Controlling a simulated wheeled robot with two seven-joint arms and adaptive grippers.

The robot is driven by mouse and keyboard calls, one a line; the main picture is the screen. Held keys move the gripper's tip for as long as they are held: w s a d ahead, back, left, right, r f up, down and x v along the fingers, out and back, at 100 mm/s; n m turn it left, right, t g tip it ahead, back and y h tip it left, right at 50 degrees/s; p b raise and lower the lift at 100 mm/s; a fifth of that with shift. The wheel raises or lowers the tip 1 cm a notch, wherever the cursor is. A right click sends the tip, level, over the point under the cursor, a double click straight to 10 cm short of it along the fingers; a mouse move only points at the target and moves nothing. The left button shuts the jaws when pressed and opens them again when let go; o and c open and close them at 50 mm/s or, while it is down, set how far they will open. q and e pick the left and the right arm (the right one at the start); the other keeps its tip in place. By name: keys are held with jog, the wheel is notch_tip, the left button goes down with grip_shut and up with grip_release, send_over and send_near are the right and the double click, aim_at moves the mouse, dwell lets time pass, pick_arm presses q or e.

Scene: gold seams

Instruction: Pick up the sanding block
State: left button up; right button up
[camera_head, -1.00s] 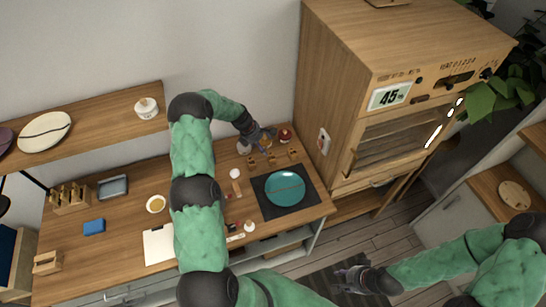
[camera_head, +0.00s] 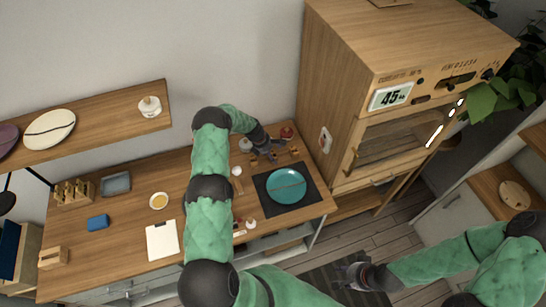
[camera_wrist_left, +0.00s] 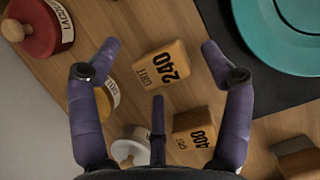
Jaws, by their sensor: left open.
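Wooden sanding blocks lie on the workbench. In the left wrist view, one marked 240 grit (camera_wrist_left: 161,64) is between and slightly ahead of my left gripper's spread purple fingers. A 400 grit block (camera_wrist_left: 194,130) lies nearer, beside the right finger, and part of another block (camera_wrist_left: 300,160) shows at the lower right corner. My left gripper (camera_head: 273,152) is open and empty above the row of blocks, hiding part of it in the head view. My right gripper (camera_head: 347,274) is low over the floor, away from the bench; its finger opening is unclear.
A teal plate (camera_head: 286,186) rests on a dark mat (camera_head: 309,201) close to the blocks. A red lidded pot (camera_wrist_left: 38,28) and a white pot (camera_wrist_left: 130,150) stand beside them. The wooden kiln cabinet (camera_head: 335,90) rises to the right of the bench.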

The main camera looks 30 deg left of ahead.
pick_arm(q)
jog(key=c, duration=1.3)
jog(key=shift+w+r, duration=0.1)
jog(key=shift+r, duration=0.5)
jog(key=s+r+b, duration=0.1)
jog(key=s+r, duration=0.3)
jog(key=r, duration=0.3)
jog(key=shift+s+d, duration=0.2)
jog(key=shift+s, duration=0.05)
jog(key=s+r, duration=0.1)
jog(key=s, duration=0.2)
jog(key=s+r+b, duration=0.1)
jog(key=s+r, duration=0.1)
jog(key=s, duration=0.1)
jog(key=s+d+r, duration=0.1)
jog(key=s, duration=0.2)
jog(key=shift+s+r, duration=0.3)
jog(key=shift+r, duration=0.05)
